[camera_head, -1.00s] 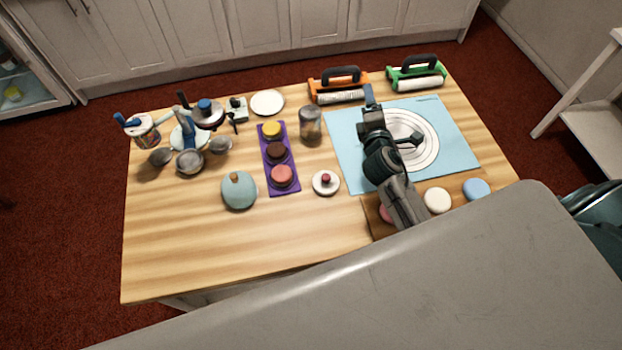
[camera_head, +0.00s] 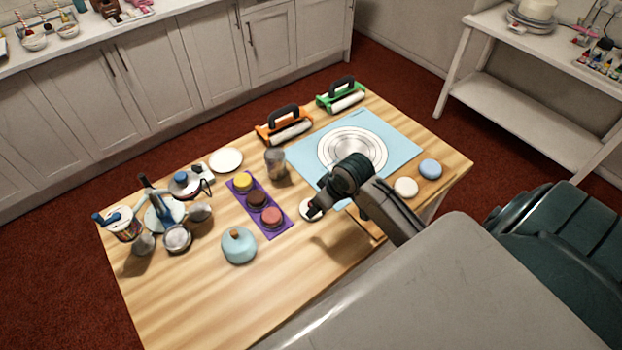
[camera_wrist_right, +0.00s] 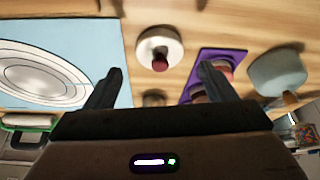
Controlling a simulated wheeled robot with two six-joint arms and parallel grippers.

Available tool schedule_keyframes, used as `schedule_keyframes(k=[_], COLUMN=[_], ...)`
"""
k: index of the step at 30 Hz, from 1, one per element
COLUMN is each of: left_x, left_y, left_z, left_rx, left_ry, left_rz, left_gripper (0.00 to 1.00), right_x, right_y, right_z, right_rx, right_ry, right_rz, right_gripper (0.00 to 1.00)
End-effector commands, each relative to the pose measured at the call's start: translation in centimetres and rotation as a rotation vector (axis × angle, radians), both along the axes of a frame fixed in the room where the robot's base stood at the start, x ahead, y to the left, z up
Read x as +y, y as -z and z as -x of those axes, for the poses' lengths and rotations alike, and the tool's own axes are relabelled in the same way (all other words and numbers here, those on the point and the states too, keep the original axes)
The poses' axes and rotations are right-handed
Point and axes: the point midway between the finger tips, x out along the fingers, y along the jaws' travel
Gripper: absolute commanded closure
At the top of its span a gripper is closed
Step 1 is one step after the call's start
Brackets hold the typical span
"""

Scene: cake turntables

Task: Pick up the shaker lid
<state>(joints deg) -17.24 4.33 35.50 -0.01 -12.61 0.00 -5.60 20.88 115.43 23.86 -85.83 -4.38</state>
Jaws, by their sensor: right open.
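The shaker lid, a white disc with a dark red knob, lies flat on the wooden table (camera_head: 190,290). In the head view the lid (camera_head: 306,211) is partly covered by my right gripper (camera_head: 316,208). In the right wrist view the lid (camera_wrist_right: 172,43) shows whole, knob towards the camera. My right gripper (camera_wrist_right: 160,72) is open and empty, its fingers apart on either side of the lid's line, with the lid beyond the tips. A grey shaker jar (camera_head: 275,166) stands further back. My left gripper is not in view.
A purple tray (camera_head: 283,231) with three coloured round pieces lies left of the lid, and a teal domed pot (camera_head: 238,246) beyond it. A blue mat (camera_head: 400,150) lies on the right. White (camera_head: 405,187) and blue (camera_head: 430,169) discs sit near the right edge.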

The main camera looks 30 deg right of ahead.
Motion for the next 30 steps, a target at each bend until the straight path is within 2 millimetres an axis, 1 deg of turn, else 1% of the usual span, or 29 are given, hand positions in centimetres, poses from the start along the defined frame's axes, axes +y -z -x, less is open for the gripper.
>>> schedule_keyframes(k=[1,4,8,11,15,19,22,28,29,30], left_x=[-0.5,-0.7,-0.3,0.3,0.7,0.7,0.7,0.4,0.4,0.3], left_y=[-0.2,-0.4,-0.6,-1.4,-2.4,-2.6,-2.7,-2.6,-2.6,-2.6], left_z=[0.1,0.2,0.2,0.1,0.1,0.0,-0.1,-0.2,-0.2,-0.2], left_rx=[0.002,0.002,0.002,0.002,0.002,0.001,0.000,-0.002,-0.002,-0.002], left_ry=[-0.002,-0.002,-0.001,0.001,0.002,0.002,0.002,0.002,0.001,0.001], left_rz=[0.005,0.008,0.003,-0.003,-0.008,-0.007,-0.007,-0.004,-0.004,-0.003], left_gripper=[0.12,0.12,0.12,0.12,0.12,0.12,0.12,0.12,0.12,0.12], right_x=[0.1,0.2,0.2,0.3,0.4,0.6,0.6,0.6,0.6,0.6], right_y=[0.5,1.5,2.1,2.8,4.3,5.9,6.5,6.6,6.6,6.6], right_z=[-0.3,-0.7,-1.1,-1.6,-2.7,-3.2,-3.4,-3.4,-3.4,-3.4], right_rx=[0.001,-0.001,-0.002,0.000,0.000,-0.001,-0.002,-0.003,-0.003,-0.003], right_ry=[0.003,0.001,0.000,0.001,0.001,-0.001,0.000,-0.001,-0.001,-0.001], right_rz=[-0.002,-0.001,0.000,0.000,0.001,0.001,0.002,0.003,0.003,0.003], right_gripper=[0.22,0.22,0.22,0.22,0.22,0.22,0.22,0.22,0.24,0.32])
